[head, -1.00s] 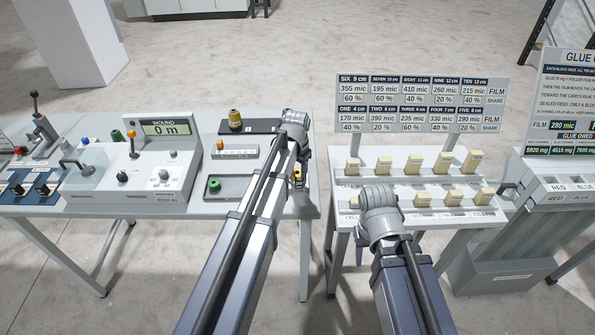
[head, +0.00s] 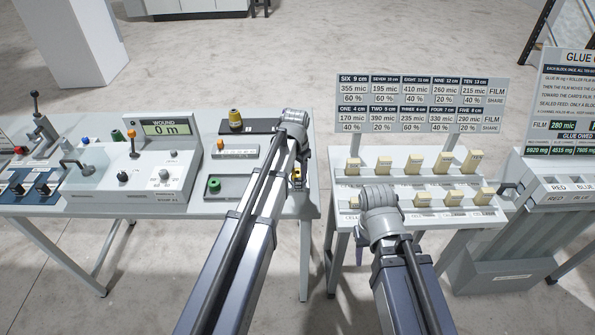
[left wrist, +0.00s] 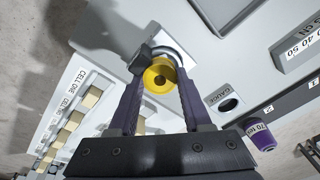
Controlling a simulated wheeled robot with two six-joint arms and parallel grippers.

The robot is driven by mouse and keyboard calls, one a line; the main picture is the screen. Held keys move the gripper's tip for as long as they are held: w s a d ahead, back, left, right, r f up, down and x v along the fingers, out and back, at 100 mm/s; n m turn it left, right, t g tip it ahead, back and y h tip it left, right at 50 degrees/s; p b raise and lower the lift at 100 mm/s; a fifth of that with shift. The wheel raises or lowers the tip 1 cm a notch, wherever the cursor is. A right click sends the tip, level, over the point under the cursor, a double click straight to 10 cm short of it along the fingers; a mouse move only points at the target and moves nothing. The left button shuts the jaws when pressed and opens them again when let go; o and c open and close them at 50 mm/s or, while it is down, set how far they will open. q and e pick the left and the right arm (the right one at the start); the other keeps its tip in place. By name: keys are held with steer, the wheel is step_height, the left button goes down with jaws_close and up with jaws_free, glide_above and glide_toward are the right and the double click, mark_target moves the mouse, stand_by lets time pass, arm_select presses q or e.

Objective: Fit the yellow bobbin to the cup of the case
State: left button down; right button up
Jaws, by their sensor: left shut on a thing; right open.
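The yellow bobbin (left wrist: 160,76), a round spool with a dark centre hole, sits between the purple fingers of my left gripper (left wrist: 159,86) in the left wrist view. The gripper is shut on it. A grey rounded rim (left wrist: 177,50), likely the cup of the case, shows just beyond the bobbin, with a dark block beside it. I cannot tell whether the bobbin is seated in the cup. In the head view the bobbin (head: 297,176) is a small yellow patch at the table's right end. My right gripper (head: 360,242) is mostly hidden below its wrist, by the block stand.
A thread cone (head: 235,119) stands on a dark plate behind. The winder (head: 155,170) reads 0 m. The block stand (head: 410,212) holds several cream blocks, across a gap from the table.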

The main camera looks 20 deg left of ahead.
arm_select(q)
steer(key=shift+w+f+b, duration=0.2)
steer(key=shift+f+b, duration=0.5)
steer(key=shift+c, duration=1.3)
jaws_free()
steer(key=shift+r, duration=0.1)
steer(key=r+p, duration=0.5)
steer(key=s+r+p, duration=0.1)
steer(key=r+p, duration=0.1)
steer(key=p, duration=0.1)
steer(key=shift+r, duration=0.4)
